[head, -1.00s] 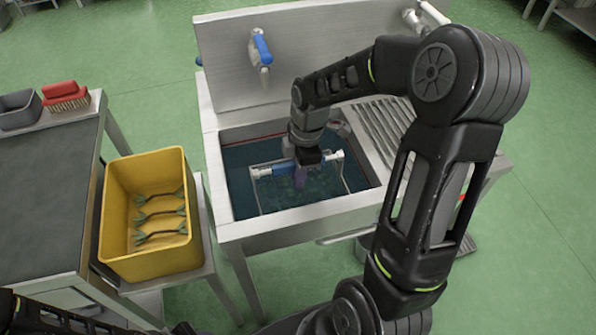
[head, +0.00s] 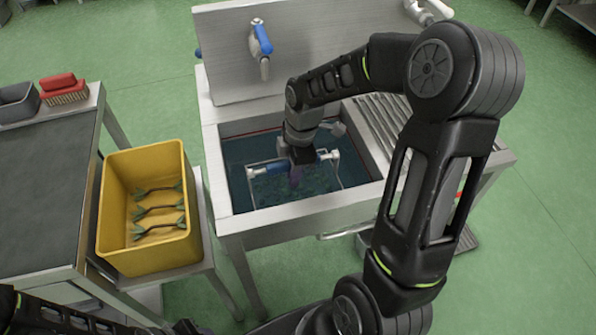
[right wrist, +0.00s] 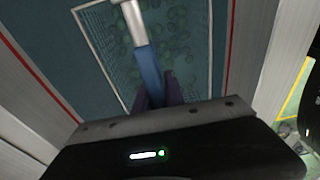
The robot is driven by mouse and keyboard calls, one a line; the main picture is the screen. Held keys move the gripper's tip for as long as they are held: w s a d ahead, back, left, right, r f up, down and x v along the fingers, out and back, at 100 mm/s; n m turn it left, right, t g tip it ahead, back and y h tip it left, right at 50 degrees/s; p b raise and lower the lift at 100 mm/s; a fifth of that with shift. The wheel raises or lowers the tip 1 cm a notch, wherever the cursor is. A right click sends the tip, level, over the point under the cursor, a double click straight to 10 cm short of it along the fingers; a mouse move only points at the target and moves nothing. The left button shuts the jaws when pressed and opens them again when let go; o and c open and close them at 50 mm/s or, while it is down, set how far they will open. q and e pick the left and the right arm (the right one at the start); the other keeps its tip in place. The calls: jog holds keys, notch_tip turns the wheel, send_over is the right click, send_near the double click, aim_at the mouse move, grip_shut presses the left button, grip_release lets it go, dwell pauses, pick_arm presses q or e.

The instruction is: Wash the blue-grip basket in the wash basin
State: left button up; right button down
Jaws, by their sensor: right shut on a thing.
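The blue-grip basket (head: 276,165), a wire basket with a blue handle bar and pale end fittings, is inside the wash basin (head: 300,220). Its lower part is in dark blue-green water. My right gripper (head: 297,178) reaches down into the basin and is shut on the blue grip. The right wrist view shows the blue grip (right wrist: 148,75) between the purple fingers (right wrist: 158,98), with the basket's white wire rim (right wrist: 210,45) and green round things seen through the mesh. My left gripper is not clearly seen; only part of my left arm shows at the lower left.
A yellow crate (head: 112,215) with several green-ended tools stands on a low stand left of the basin. A dark-topped table (head: 40,190) at the far left holds a red brush (head: 62,88) and a grey tub (head: 14,104). A blue-handled tap (head: 261,40) hangs over the basin's back. A ribbed drainboard (head: 375,125) lies right.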

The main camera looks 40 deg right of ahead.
jog(key=shift+w+a, duration=0.25)
jog(key=shift+a, duration=0.4)
jog(key=shift+w+a, duration=0.25)
jog(key=shift+a, duration=0.4)
jog(key=shift+d, duration=0.15)
jog(key=shift+s+d+p, duration=0.1)
jog(key=shift+s+d, duration=0.35)
jog(key=shift+d, duration=0.8)
jog(key=shift+s+d+p, duration=0.15)
jog(key=shift+s+d, duration=0.3)
jog(key=shift+d, duration=0.75)
jog(key=shift+s+d+p, duration=0.1)
jog(key=shift+s+d, duration=0.35)
jog(key=shift+d, duration=0.8)
jog(key=shift+w+a, duration=0.45)
jog(key=shift+a, duration=0.85)
jog(key=shift+w+a, duration=0.45)
jog(key=shift+a, duration=0.8)
jog(key=shift+w+a, duration=0.45)
jog(key=shift+a, duration=0.85)
jog(key=shift+d, duration=0.1)
